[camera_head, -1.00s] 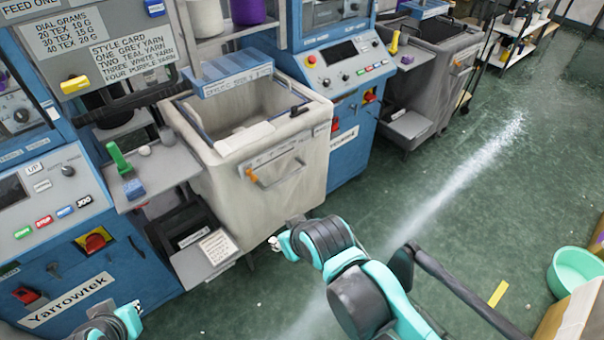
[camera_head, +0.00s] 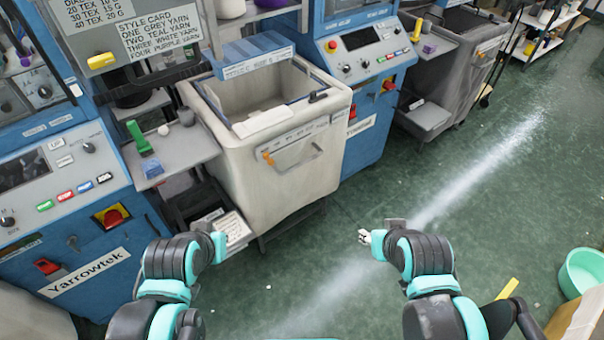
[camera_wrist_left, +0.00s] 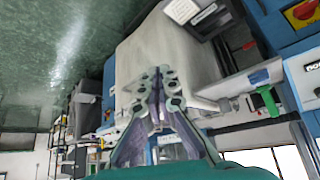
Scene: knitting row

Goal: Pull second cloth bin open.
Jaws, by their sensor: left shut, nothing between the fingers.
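A cream cloth bin (camera_head: 265,150) stands under the blue machine row in the middle of the head view, with an open top. Its front has a wire handle (camera_head: 300,158) with an orange clip at its left end. A grey cloth bin (camera_head: 462,75) stands farther back at the right. My left gripper (camera_head: 220,246) is in front of and below the cream bin, apart from the handle. In the left wrist view my left gripper (camera_wrist_left: 157,85) is shut and empty, with the cream bin (camera_wrist_left: 165,45) beyond it. My right gripper (camera_head: 364,237) is over the floor, right of the cream bin; its jaws are too small to judge.
A grey shelf (camera_head: 185,150) with a green tool (camera_head: 138,138) juts out left of the cream bin. A white card (camera_head: 232,228) lies low beside my left gripper. A mint tub (camera_head: 585,272) stands at far right. The green floor is clear at centre right.

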